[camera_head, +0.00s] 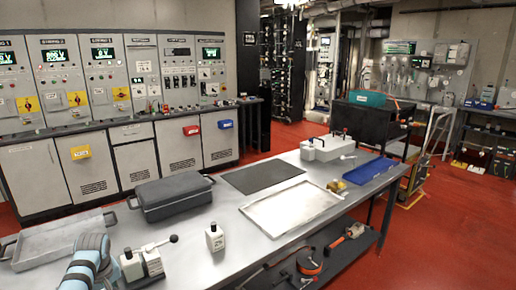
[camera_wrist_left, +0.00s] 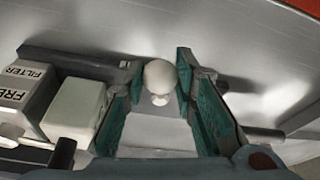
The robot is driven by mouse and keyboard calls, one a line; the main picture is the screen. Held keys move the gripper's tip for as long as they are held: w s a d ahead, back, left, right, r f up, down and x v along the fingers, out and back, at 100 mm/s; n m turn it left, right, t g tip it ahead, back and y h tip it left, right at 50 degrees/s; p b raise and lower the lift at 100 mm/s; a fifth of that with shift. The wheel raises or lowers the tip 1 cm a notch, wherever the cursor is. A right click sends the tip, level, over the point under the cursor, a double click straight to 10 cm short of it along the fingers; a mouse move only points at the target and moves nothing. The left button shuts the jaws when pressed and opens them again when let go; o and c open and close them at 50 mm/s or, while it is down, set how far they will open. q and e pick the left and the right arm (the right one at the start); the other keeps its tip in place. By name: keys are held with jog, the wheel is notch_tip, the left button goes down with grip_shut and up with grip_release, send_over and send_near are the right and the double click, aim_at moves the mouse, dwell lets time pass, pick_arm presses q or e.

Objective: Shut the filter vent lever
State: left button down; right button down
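In the left wrist view, the white knob (camera_wrist_left: 160,74) sits between the spread fingers of my left gripper (camera_wrist_left: 157,88), with visible gaps on both sides. The dark lever bar (camera_wrist_left: 72,62) runs left past a white block (camera_wrist_left: 30,88) lettered FILTER. In the head view only my blue-grey left wrist shows at the bottom left; the fingers are not clear there. My right gripper is out of view.
A small white bottle-like block (camera_head: 214,237) stands right of the lever. A closed grey case (camera_head: 172,195) lies behind it, and an empty metal tray (camera_head: 60,240) lies left. A white-rimmed tray (camera_head: 292,208) and blue bin (camera_head: 368,170) are further right.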

pick_arm(q)
jog(key=shift+w+d+f+n+b, duration=0.1)
jog(key=shift+w+d+n+b, duration=0.15)
jog(key=shift+n+b, duration=0.55)
jog(key=shift+w+d+n+g+b, duration=0.25)
jog(key=shift+w+n+b, duration=0.2)
jog(key=shift+b, duration=1.25)
jog(key=shift+w+b, duration=0.4)
jog(key=shift+b, duration=1.85)
jog(key=shift+w+d+b, duration=0.2)
jog(key=shift+w+b, duration=0.05)
jog(key=shift+b, duration=1.7)
